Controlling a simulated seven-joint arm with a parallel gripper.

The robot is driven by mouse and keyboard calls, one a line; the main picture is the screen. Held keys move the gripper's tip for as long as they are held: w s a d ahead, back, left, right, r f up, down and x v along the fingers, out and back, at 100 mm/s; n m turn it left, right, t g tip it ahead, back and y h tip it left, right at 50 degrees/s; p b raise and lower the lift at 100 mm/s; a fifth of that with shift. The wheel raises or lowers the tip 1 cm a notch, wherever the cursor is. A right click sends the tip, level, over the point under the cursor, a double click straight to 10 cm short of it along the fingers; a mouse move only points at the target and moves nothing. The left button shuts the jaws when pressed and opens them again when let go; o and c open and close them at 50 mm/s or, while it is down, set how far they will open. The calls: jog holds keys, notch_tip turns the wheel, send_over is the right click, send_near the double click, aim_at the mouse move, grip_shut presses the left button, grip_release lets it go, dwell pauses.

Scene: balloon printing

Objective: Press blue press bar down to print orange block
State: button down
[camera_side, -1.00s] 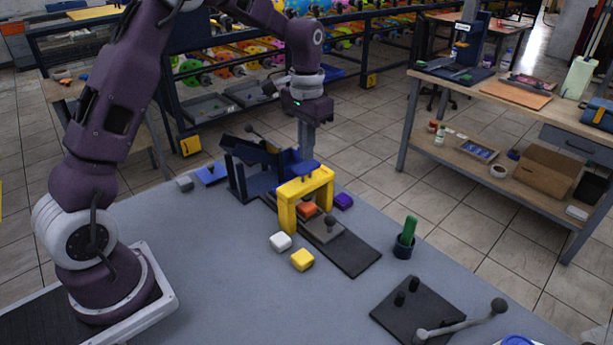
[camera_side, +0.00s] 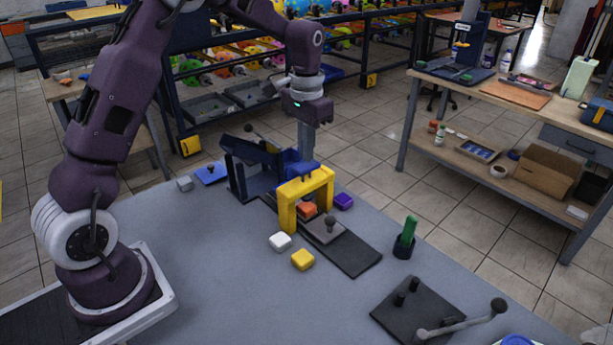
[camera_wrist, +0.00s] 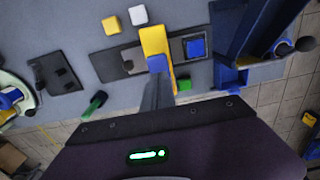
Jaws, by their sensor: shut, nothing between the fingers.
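The yellow press frame (camera_side: 287,214) stands on the grey table like an arch. The blue press bar (camera_side: 302,170) is at its top; its blue top also shows in the wrist view (camera_wrist: 157,63). The orange block (camera_side: 306,209) lies under the arch, on the dark slide; I cannot make it out in the wrist view. My gripper (camera_side: 305,152) is shut and empty, pointing down, with its fingertips at the blue bar. In the wrist view the fingers (camera_wrist: 157,82) end against the bar's edge; whether they touch it is hard to tell.
A dark blue stand (camera_side: 238,182) is close on the left of the frame. A green-handled tool stands in a dark cup (camera_side: 403,250). The front left table is clear.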

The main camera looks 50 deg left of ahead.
jog(key=shift+f, duration=1.7)
notch_tip(320, 180, up, 12)
jog(key=shift+f, duration=0.2)
